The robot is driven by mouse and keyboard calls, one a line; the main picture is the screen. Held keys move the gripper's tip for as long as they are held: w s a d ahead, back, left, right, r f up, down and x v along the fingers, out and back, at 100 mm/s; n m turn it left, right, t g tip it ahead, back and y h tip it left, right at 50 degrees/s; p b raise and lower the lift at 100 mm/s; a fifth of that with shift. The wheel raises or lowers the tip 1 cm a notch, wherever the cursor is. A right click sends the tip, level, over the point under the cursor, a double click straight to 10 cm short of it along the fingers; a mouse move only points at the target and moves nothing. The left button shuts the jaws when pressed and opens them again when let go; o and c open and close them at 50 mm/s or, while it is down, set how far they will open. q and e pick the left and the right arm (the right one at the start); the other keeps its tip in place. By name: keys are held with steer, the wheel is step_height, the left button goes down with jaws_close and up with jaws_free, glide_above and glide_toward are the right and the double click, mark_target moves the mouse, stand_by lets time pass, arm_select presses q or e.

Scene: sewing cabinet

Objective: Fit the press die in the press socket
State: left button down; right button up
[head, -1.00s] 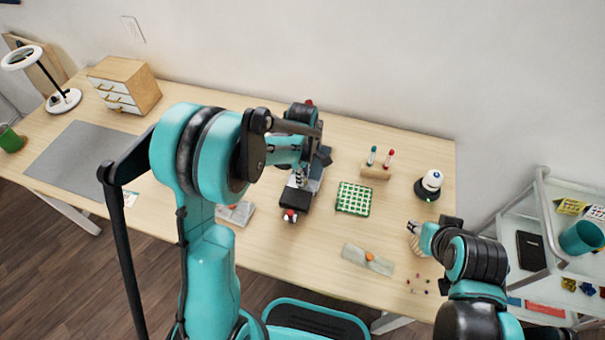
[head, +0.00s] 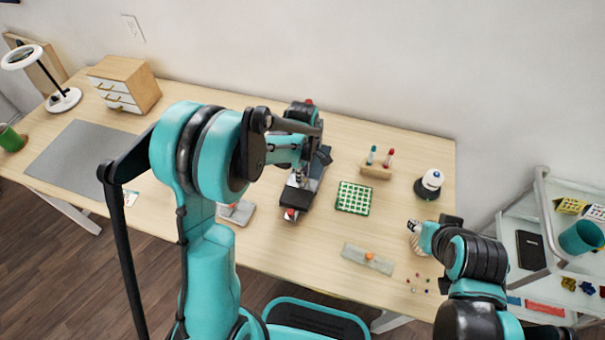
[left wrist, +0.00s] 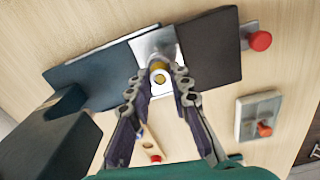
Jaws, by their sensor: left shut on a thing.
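The press (head: 303,192) stands mid-table in the head view, with a dark block and a red knob at its front end. In the left wrist view its pale metal plate (left wrist: 152,46) lies between dark blocks. My left gripper (head: 300,174) is over the press; in the left wrist view its fingertips (left wrist: 160,86) are shut on a small brass-coloured press die (left wrist: 160,76). The die is at the plate's near edge; the socket is hidden, and I cannot tell whether the die touches it. My right gripper (head: 418,228) is by a round pale container at the right; its fingers are unclear.
A green gridded mat (head: 353,198), a pen stand (head: 376,170) and a white-topped spool (head: 430,183) lie right of the press. A grey tray with an orange knob (head: 367,259) is nearer me.

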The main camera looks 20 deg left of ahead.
arm_select(q)
steer(key=shift+f+b, duration=0.6)
steer(key=shift+b, duration=0.1)
stand_by(1.4)
stand_by(0.3)
steer(key=c, duration=1.3)
jaws_free()
step_height(320, 180, up, 12)
steer(key=shift+s, duration=0.1)
